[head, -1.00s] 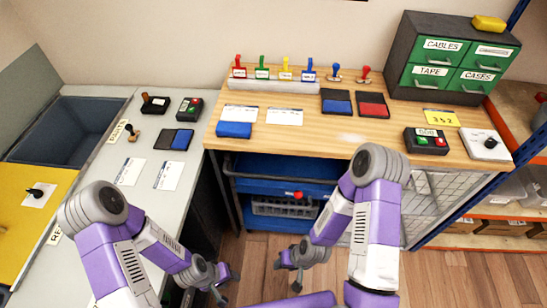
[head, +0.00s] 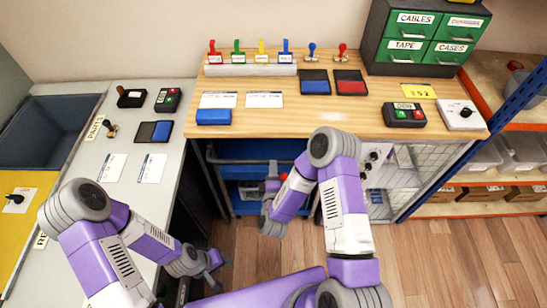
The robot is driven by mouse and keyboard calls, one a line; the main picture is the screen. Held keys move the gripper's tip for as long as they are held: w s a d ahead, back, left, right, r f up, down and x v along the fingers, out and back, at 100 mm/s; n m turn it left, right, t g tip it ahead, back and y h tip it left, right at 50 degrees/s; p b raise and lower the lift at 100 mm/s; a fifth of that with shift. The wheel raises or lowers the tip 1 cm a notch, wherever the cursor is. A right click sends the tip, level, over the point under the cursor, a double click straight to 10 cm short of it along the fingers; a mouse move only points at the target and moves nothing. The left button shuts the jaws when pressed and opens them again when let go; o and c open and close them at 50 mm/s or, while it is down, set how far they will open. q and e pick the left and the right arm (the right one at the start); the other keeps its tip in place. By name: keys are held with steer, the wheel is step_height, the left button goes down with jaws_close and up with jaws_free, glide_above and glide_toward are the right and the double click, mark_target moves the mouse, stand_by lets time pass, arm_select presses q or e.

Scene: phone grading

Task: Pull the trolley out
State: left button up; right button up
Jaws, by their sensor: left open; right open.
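The blue trolley (head: 231,171) stands in the bay under the wooden bench. Its blue upper tray and part of its front rail show, and my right arm covers much of its right side. My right gripper (head: 262,184) is open in front of the trolley, close to its front. I cannot tell whether it touches the rail. My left gripper (head: 217,272) is open and empty, low over the floor to the left of the trolley's front.
The wooden bench (head: 270,120) above holds stamps, ink pads and cards. A grey side counter (head: 125,205) borders the left. A wire-mesh panel (head: 425,165) and storage shelves (head: 460,205) stand to the right. The wooden floor (head: 440,260) is clear at lower right.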

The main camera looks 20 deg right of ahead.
steer(key=b+x, duration=0.1)
steer(key=x, duration=0.6)
steer(key=shift+w+d, duration=0.1)
jaws_close()
